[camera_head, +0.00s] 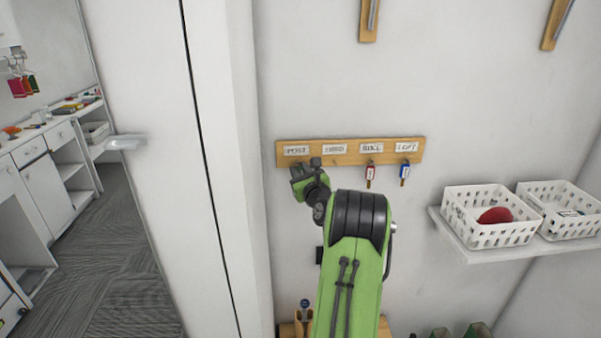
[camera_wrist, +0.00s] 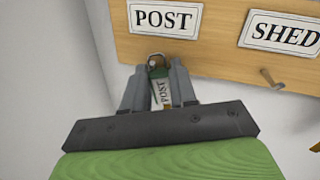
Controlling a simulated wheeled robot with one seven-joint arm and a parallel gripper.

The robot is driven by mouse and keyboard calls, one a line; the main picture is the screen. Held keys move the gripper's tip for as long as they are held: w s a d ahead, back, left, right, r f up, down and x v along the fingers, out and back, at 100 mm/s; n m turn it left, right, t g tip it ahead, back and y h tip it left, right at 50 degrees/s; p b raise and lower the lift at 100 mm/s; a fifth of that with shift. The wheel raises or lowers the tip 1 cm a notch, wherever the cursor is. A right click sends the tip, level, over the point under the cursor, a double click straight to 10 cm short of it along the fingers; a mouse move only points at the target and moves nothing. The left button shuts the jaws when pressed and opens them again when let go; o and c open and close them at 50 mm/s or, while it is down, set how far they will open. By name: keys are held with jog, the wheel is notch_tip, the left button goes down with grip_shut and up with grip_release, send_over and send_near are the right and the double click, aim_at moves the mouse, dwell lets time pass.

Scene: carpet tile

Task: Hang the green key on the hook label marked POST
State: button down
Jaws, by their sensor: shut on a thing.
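The wooden hook board (camera_head: 350,152) is on the wall with labels POST (camera_head: 297,151), SHED and two more. My gripper (camera_wrist: 159,74) is just below the POST label (camera_wrist: 165,19) in the wrist view, its fingers shut on the green key (camera_wrist: 160,91). In the head view my arm hides the key.
The SHED hook (camera_wrist: 271,79) is bare. A shelf with white baskets (camera_head: 490,215) is farther right. A door (camera_head: 150,130) is at left.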

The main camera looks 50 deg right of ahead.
jog(key=c, duration=0.8)
grip_release()
jog(key=shift+a, duration=0.1)
jog(key=shift+s+r, duration=0.1)
